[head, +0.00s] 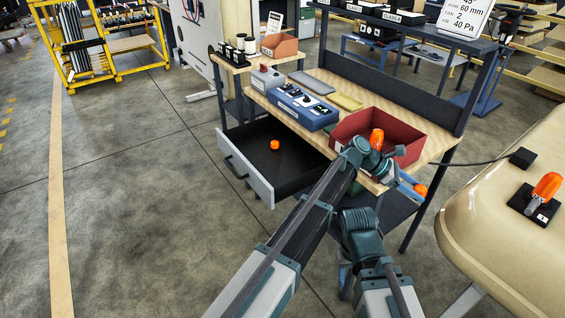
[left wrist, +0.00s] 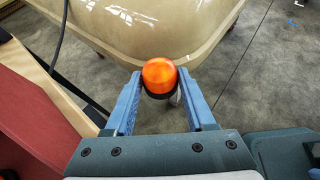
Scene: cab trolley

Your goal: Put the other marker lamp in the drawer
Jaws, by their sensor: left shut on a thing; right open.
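My left gripper (head: 412,187) is shut on an orange marker lamp (head: 421,190), beyond the bench's right front corner. In the left wrist view this lamp, with its dark base, sits between the fingertips (left wrist: 159,82). The drawer (head: 262,182) under the bench is pulled open, and a small orange lamp (head: 274,145) lies inside it. Another orange lamp (head: 376,138) shows in the red bin, partly behind my left arm. A further orange lamp (head: 546,186) is on a black plate on the cream cab. My right gripper (head: 345,277) is open and low, partly hidden by my arms.
The red bin (head: 405,132) stands at the bench's right end. The floor left of the drawer is clear.

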